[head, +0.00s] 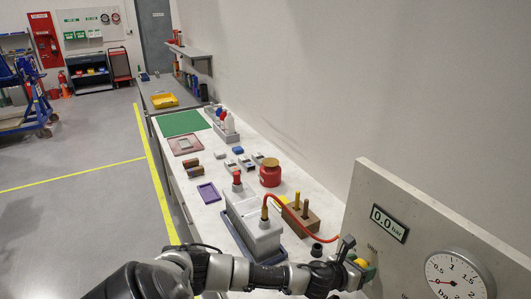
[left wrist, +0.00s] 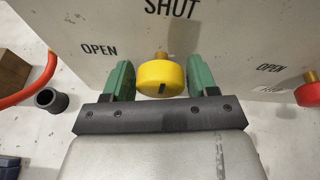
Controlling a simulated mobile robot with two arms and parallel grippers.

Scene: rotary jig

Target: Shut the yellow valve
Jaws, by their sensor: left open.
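The yellow valve (left wrist: 160,78) is a round knob on a brass stem on the upright panel (left wrist: 230,40). A short dark mark shows low on its face. "SHUT" is printed above it and "OPEN" to its upper left. My left gripper (left wrist: 160,82) is open, with one green finger pad on each side of the knob. My right gripper is not in view.
A red knob (left wrist: 308,93) sits right of the yellow one. The panel carries a dial gauge (head: 455,280) and a display (head: 389,223) reading 0.0 bar. A red hose (head: 290,207) runs from a grey box (head: 250,225) toward the panel. A wooden block (head: 300,217) stands nearby.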

